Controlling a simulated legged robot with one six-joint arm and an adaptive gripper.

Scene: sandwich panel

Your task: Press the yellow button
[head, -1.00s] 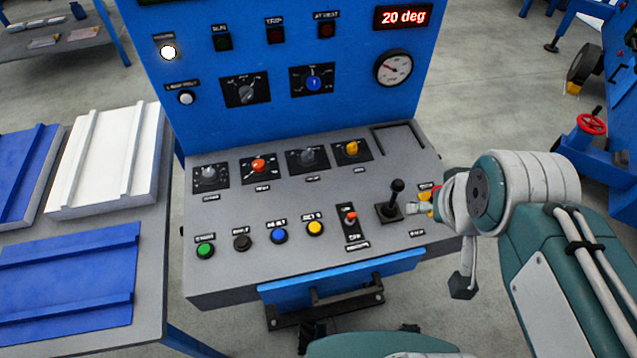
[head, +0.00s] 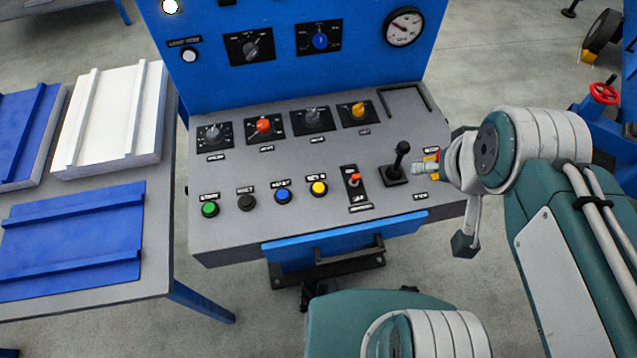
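The yellow button (head: 319,188) is a round cap in a dark ring on the grey sloped console (head: 232,239). It is the rightmost in the front row of buttons, right of the blue button (head: 283,195). Nothing covers it and nothing touches it. My arm (head: 540,140) is at the right, with its wrist end at the console's right edge, well right of the yellow button. My gripper's fingers cannot be made out there, so whether they are open or shut does not show.
A green button (head: 209,209) and a black button (head: 246,202) share the row. A toggle switch (head: 354,180) and a black joystick (head: 398,165) stand to the right. A table (head: 150,284) with panels is at the left.

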